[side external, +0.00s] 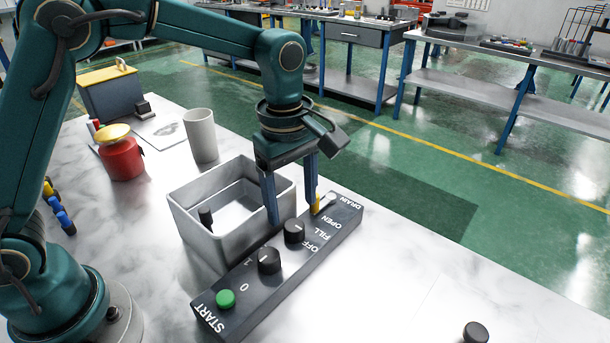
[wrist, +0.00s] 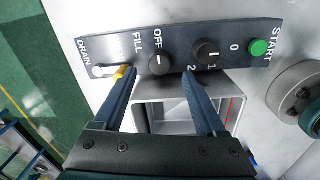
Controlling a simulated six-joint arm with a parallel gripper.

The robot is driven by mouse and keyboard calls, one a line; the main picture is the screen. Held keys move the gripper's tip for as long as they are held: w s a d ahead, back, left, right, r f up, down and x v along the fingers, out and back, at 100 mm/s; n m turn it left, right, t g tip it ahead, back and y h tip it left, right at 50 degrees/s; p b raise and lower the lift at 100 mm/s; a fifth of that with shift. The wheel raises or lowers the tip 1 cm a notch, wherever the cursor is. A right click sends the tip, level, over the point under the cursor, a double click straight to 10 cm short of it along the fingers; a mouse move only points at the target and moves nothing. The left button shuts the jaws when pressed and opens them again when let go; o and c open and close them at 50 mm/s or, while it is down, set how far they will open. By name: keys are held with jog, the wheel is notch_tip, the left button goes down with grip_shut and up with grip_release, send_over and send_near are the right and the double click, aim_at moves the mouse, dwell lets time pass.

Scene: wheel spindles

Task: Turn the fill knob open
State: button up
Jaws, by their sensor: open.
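The fill knob (side external: 294,231) is a round black knob on the dark control panel (side external: 236,291). It also shows in the wrist view (wrist: 159,64), where its pale mark points toward the OFF label. The OPEN label lies to the left of OFF there, partly hidden by a finger. My gripper (side external: 293,216) is open and points down over the panel. In the wrist view its blue fingertips (wrist: 158,74) are spread to either side of the fill knob, with gaps. I cannot tell how far they are above the panel.
A second black knob (side external: 269,261) and the green START button (side external: 226,299) sit on the panel. A white DRAIN switch with a yellow part (wrist: 120,72) is close to one finger. A grey open bin (side external: 185,211) stands against the panel's back. A loose black knob (side external: 475,332) lies front right.

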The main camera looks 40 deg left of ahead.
jog(key=s+a+r+m+t, duration=0.4)
jog(key=s+r, duration=0.3)
jog(key=r, duration=0.4)
jog(key=s+a+f+m, duration=0.1)
jog(key=s+a+m, duration=0.1)
jog(key=s+m, duration=0.25)
jog(key=m+g, duration=0.5)
jog(key=m, duration=0.1)
send_over(208, 225)
jog(key=shift+n, duration=0.25)
jog(key=f, duration=0.4)
jog(key=shift+w+a, duration=0.15)
jog(key=shift+a, duration=0.2)
notch_tip(208, 225, down, 12)
jog(key=shift+f, duration=0.1)
jog(key=shift+r, duration=0.2)
notch_tip(208, 225, up, 18)
dwell(0.7)
